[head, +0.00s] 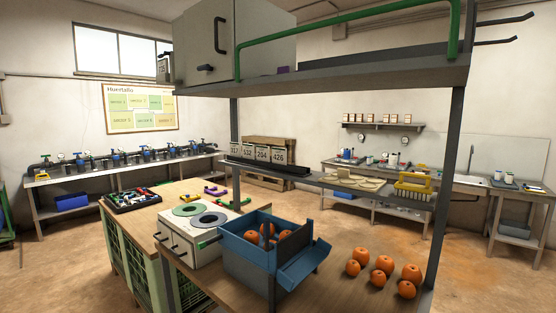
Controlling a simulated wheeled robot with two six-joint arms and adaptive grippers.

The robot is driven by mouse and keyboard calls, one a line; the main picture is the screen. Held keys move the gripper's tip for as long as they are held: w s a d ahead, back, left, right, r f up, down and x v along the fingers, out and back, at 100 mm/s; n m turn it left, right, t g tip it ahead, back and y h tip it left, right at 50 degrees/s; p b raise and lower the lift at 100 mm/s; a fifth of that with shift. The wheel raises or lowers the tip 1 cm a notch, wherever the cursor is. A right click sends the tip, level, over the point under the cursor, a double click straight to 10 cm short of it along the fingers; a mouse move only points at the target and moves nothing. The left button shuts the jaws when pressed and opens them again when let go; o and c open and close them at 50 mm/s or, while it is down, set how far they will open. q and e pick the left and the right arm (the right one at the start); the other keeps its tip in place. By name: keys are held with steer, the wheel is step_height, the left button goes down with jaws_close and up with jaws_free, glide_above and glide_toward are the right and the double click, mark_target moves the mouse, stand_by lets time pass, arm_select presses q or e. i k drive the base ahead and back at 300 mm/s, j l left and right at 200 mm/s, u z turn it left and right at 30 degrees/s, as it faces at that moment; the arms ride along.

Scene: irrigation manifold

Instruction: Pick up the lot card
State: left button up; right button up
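Several pale cards with dark numbers, 317, 532, 204 (262,154) and 426 (278,155), stand in a row above the left part of the rack's middle shelf. I cannot tell which of them, if any, is the lot card. Flat beige pieces (358,183) lie further right on the same shelf; I see no readable writing on them. Neither of my grippers is in view.
A rack post (451,180) and the upper shelf (330,80) bound the space around the cards. Below are a blue bin (250,262) with oranges, a white two-ring unit (187,245) and loose oranges (382,265). A yellow basket (413,185) stands at the shelf's right.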

mark_target(279, 155)
steer(key=i+j+z, duration=0.1)
steer(key=j, duration=0.35)
steer(key=i+j+z, duration=0.1)
steer(key=i+j, duration=0.15)
steer(key=j, duration=0.2)
steer(key=i+j, duration=0.1)
steer(key=j, duration=0.4)
steer(key=i+j+z, duration=0.15)
steer(key=j, duration=0.3)
steer(key=i+j+z, duration=0.1)
steer(key=j, duration=0.4)
steer(key=i+j+z, duration=0.1)
steer(key=j, duration=0.4)
